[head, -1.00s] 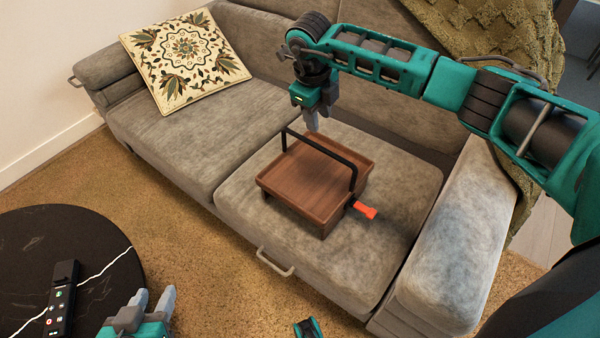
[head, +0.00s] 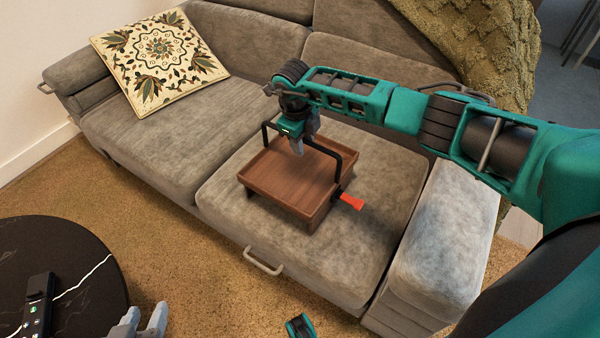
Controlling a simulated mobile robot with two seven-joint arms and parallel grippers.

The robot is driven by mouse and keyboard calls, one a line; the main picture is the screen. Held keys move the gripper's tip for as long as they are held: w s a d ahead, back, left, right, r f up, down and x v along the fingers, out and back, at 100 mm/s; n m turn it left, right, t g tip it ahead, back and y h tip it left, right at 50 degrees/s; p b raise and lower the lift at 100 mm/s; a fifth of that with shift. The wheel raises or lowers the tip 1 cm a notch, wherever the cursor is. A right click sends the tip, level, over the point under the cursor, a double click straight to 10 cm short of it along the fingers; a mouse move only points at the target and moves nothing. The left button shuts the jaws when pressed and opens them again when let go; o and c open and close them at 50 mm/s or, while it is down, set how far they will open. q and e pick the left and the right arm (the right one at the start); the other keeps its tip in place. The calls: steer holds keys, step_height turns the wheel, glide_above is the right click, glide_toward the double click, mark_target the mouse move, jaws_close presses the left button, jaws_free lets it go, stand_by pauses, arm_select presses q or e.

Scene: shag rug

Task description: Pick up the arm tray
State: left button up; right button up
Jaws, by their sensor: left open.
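My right gripper (head: 297,150) points down over the back part of the tray, at about the height of the handle's top bar, and covers part of that bar. I cannot tell whether it touches the handle or how far its fingers are apart. My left gripper (head: 142,322) is open and empty at the bottom edge, beside the round table, away from the tray.
The grey sofa (head: 165,135) has a patterned pillow (head: 158,60) at the left and a green knitted throw (head: 475,45) over its back. A round black table (head: 85,265) with a black remote (head: 38,305) stands at lower left. Tan carpet (head: 190,270) lies between.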

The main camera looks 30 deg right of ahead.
jaws_close()
stand_by(0.3)
stand_by(1.1)
steer(key=shift+w+r, duration=0.1)
steer(key=shift+r, duration=0.05)
